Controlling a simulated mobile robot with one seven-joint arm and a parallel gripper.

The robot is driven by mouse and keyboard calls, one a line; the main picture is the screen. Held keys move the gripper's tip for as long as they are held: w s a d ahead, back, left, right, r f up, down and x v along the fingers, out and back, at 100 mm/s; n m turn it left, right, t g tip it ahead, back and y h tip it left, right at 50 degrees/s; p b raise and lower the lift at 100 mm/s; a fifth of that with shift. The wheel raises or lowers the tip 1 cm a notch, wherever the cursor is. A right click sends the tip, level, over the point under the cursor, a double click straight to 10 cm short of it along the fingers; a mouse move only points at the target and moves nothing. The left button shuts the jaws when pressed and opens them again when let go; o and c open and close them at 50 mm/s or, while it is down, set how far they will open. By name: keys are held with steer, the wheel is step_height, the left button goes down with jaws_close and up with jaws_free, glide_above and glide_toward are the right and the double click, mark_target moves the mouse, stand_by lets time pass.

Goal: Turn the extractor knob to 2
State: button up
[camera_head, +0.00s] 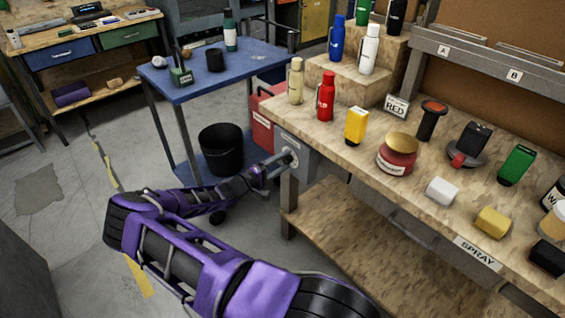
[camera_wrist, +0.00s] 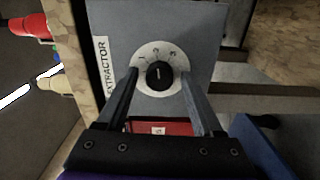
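The extractor knob (camera_wrist: 160,76) is a round black knob on a white dial, mounted on a grey panel (camera_wrist: 195,25). A label (camera_wrist: 104,66) beside it reads EXTRACTOR. The knob has a white pointer line, and small numerals run along the dial's upper edge; they are too blurred to tell which one the line meets. My gripper (camera_wrist: 159,73) is open, with one finger on each side of the knob; I cannot tell whether they touch it. In the head view, my gripper (camera_head: 278,169) reaches the panel (camera_head: 299,170) at the workbench's left end.
The wooden workbench (camera_head: 340,150) carries bottles, including a red one (camera_head: 325,97), and several small items. A blue table (camera_head: 225,80) with a black bin (camera_head: 221,148) below stands behind my arm. A red container (camera_head: 262,125) is close beside the panel.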

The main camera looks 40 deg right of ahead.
steer(key=shift+a, duration=0.1)
steer(key=s+a, duration=0.1)
steer(key=a, duration=1.6)
steer(key=shift+s+p, duration=0.15)
steer(key=shift+p, duration=0.3)
